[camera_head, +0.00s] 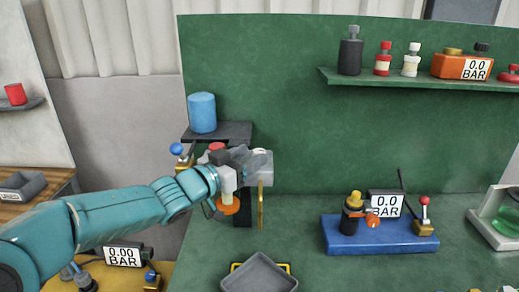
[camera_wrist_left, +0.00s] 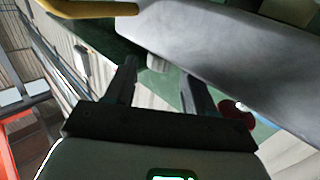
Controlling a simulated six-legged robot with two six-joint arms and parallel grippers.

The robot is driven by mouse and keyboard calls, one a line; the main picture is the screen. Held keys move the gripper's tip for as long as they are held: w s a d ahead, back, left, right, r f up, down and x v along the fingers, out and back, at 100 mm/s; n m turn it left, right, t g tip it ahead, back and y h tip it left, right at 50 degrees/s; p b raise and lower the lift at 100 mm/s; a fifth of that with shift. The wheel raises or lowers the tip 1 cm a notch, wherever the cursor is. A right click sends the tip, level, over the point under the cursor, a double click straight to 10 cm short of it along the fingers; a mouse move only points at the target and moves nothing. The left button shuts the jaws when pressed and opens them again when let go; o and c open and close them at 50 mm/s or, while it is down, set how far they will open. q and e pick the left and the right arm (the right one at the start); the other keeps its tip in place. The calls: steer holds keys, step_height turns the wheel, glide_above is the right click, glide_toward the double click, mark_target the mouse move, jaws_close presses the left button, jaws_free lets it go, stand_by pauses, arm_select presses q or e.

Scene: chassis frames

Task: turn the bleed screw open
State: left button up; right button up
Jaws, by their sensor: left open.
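My left gripper (camera_head: 238,160) is at a grey caliper-like body (camera_head: 263,168) on the stand at the left of the green bench. In the left wrist view, its two dark fingers (camera_wrist_left: 160,84) are apart. A small pale stub (camera_wrist_left: 157,63) sticks out from the grey body (camera_wrist_left: 220,45) and shows between and just beyond the fingertips; it may be the bleed screw. I cannot tell whether a finger touches it. In the head view the gripper covers this spot. My right gripper is not in view.
A blue cylinder (camera_head: 202,112) stands on a dark shelf above the gripper. A grey tray (camera_head: 259,275) lies in front. A blue base (camera_head: 380,236) with a pump and gauge (camera_head: 386,205) is at right. A green shelf (camera_head: 425,82) holds bottles. The bench middle is clear.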

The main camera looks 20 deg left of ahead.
mark_target(255, 154)
arm_select(q)
steer(key=shift+x, duration=1.95)
